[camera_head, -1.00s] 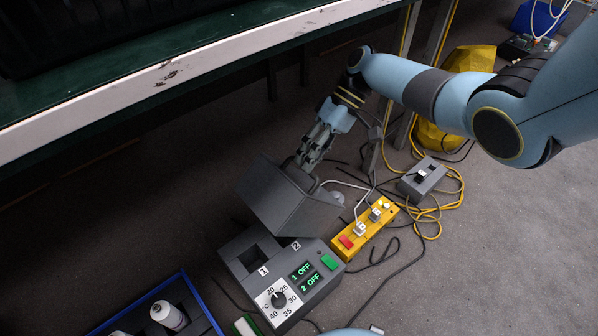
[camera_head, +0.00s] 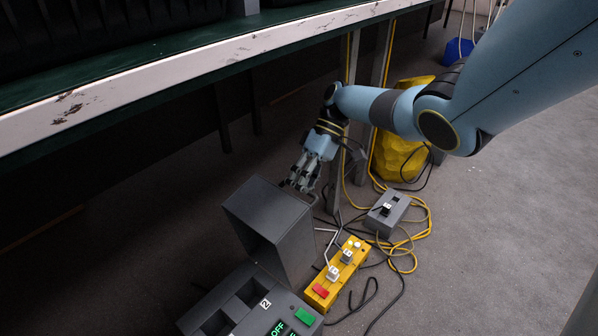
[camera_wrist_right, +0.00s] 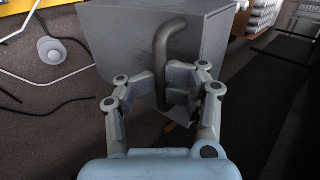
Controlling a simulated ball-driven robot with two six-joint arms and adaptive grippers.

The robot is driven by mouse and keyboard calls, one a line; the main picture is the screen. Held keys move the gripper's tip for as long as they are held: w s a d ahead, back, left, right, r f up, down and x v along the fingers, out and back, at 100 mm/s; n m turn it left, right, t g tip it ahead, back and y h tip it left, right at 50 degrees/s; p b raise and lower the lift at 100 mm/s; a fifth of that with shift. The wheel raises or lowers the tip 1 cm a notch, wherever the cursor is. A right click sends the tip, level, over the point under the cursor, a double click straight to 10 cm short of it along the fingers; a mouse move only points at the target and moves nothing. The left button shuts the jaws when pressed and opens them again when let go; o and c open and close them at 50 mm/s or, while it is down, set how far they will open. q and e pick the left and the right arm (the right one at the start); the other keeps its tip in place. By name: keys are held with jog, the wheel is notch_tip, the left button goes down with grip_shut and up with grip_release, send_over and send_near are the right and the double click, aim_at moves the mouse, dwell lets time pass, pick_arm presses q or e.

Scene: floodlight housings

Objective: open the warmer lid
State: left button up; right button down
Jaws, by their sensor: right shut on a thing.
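The warmer (camera_head: 278,303) is a grey box on the floor at the bottom of the head view, partly cut off by the frame. Two square wells show in its top, one beside the label 2, and green OFF readouts glow on its front. Its grey lid (camera_head: 268,222) is swung up at the back and stands steeply, its hollow underside facing the front. My right gripper (camera_head: 298,184) is behind the lid. In the right wrist view my right gripper (camera_wrist_right: 178,84) is shut on the dark curved lid handle (camera_wrist_right: 165,48). My left gripper is not in view.
A yellow power strip (camera_head: 336,276) with plugs and a red switch lies right of the warmer. A grey switch box (camera_head: 388,212) and loose black and yellow cables lie beyond it. A green bench with a white edge (camera_head: 190,75) runs above on the left.

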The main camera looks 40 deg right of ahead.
jog(key=shift+d+r, duration=0.15)
jog(key=shift+r, duration=0.1)
jog(key=c, duration=1.4)
grip_release()
jog(key=shift+r, duration=0.1)
jog(key=shift+d, duration=0.1)
jog(key=v, duration=1.2)
